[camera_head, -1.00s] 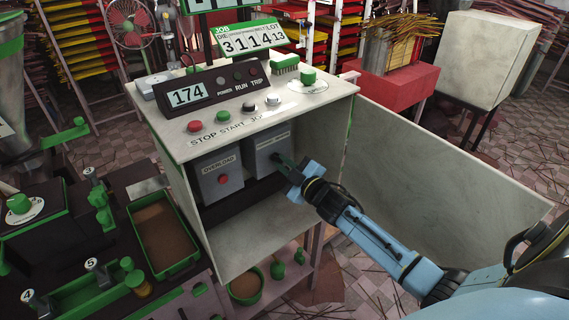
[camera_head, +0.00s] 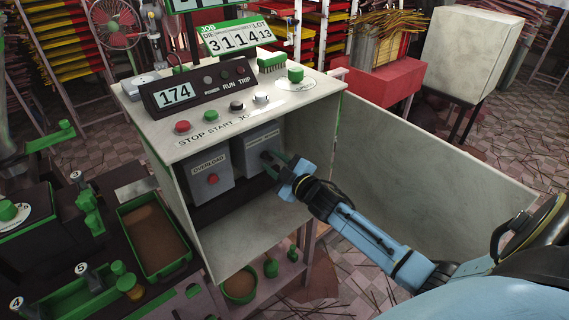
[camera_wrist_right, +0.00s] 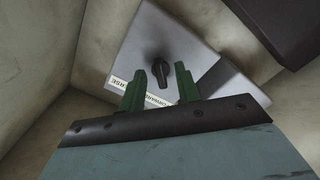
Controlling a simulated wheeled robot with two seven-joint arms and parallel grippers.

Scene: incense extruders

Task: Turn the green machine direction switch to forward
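The direction switch is a grey box (camera_head: 262,136) inside the open cabinet, right of the overload box. In the right wrist view its face (camera_wrist_right: 185,40) carries a dark knob (camera_wrist_right: 157,68) and a white label strip, partly hidden, whose readable end looks like "RSE". My right gripper (camera_head: 270,161) reaches into the cabinet in front of this box. In the right wrist view its two green fingers (camera_wrist_right: 160,75) are apart, with the knob showing between their tips. I cannot tell whether they touch it. My left gripper is not in view.
The overload box (camera_head: 208,178) with a red button stands left of the switch box. The control panel top (camera_head: 215,118) with buttons lies above. A brown-filled green tray (camera_head: 153,238) is at the left.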

